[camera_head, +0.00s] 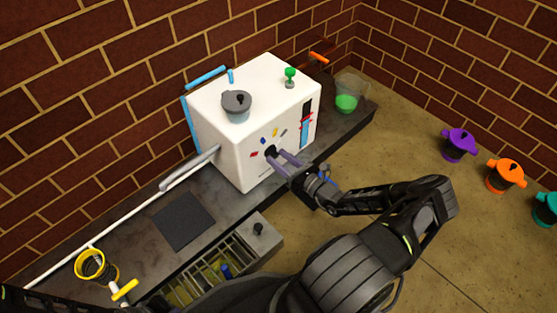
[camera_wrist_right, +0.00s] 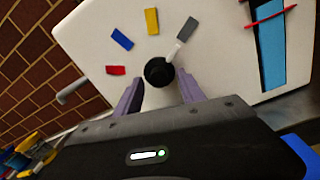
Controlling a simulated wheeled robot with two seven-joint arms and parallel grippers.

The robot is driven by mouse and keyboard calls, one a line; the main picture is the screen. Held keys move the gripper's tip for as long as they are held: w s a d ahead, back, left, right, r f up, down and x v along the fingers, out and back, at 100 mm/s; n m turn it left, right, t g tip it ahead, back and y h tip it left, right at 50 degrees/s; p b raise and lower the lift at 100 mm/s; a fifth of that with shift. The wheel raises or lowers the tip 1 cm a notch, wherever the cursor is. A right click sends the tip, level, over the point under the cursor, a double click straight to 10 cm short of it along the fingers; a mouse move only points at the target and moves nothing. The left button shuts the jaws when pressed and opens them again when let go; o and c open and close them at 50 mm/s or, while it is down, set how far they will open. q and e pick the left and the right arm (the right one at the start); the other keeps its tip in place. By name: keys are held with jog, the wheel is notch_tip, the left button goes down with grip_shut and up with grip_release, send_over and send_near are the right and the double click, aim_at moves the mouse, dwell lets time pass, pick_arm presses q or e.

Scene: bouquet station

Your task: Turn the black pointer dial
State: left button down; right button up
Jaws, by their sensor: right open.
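The black pointer dial (camera_wrist_right: 159,72) is on the front face of the white box (camera_head: 227,141). Its light grey pointer aims up and right, toward the grey mark (camera_wrist_right: 194,27). Red, blue and yellow marks also sit around the dial. My right gripper (camera_wrist_right: 161,92) is open, with one finger on each side of the dial's lower part in the wrist view. I cannot tell whether the fingers touch it. In the head view the right gripper (camera_head: 278,156) reaches the dial, which shows as a small dark spot (camera_head: 270,151). My left gripper is not seen.
A blue level strip (camera_head: 305,132) with red markers is on the box's right side. A dark square pad (camera_head: 184,221) lies on the counter. Purple (camera_head: 459,144) and orange (camera_head: 505,176) pots stand on the floor at right.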

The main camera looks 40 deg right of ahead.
jog(key=shift+w, duration=0.35)
grip_shut()
dwell(0.3)
